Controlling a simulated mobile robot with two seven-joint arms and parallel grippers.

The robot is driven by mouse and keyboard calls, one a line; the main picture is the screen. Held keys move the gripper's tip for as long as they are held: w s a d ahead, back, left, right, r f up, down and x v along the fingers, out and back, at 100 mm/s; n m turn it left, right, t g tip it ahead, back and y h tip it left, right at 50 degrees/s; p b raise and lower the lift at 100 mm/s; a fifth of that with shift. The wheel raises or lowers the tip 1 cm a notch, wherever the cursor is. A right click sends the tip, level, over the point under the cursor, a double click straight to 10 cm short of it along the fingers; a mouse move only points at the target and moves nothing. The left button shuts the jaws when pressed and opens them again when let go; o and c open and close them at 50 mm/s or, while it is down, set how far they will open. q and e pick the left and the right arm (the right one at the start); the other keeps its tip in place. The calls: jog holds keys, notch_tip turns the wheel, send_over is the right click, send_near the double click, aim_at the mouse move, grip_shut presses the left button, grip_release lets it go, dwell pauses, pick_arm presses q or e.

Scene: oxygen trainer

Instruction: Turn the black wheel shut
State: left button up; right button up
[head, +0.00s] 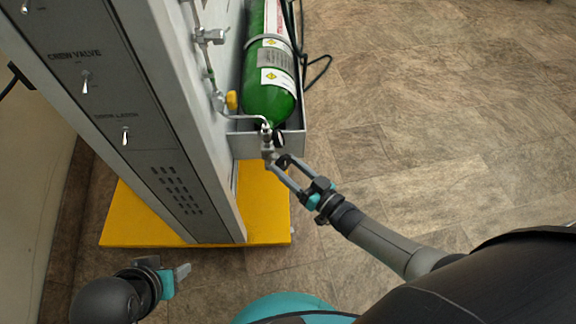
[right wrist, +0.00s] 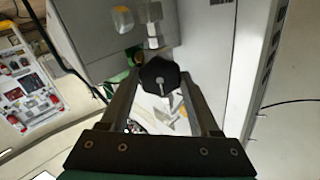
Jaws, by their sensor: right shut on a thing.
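The black wheel (right wrist: 157,74) is a small faceted knob with a pale pin at its centre, below a silver fitting (right wrist: 154,25). In the right wrist view it sits between the two finger ends of my right gripper (right wrist: 159,78), which is shut on it. In the head view my right gripper (head: 277,162) is at the silver valve (head: 267,138) below the green cylinder (head: 269,100); the fingers partly hide the wheel there. My left gripper (head: 181,274) is at the lower left, away from the wheel; its opening is unclear.
The grey panel (head: 108,88) with toggle switches stands left of the cylinder on a yellow base (head: 130,222). A grey tray (head: 294,144) holds the cylinder's lower end. A black hose (head: 318,72) lies right of it. The floor (head: 450,110) at right is clear.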

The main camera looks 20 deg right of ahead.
jog(key=o, duration=1.4)
jog(key=shift+c, duration=0.2)
pick_arm(q)
jog(key=shift+r, duration=0.1)
pick_arm(e)
jog(key=shift+s, duration=0.15)
jog(key=shift+s+d, duration=0.2)
jog(key=shift+s, duration=0.1)
pick_arm(q)
notch_tip(320, 180, down, 7)
jog(key=g+p, duration=0.1)
jog(key=p, duration=0.2)
jog(key=shift+s, duration=0.4)
pick_arm(e)
jog(key=v, duration=1.4)
jog(key=shift+d, duration=0.15)
pick_arm(q)
jog(key=shift+r, duration=0.15)
pick_arm(e)
jog(key=shift+s, duration=0.15)
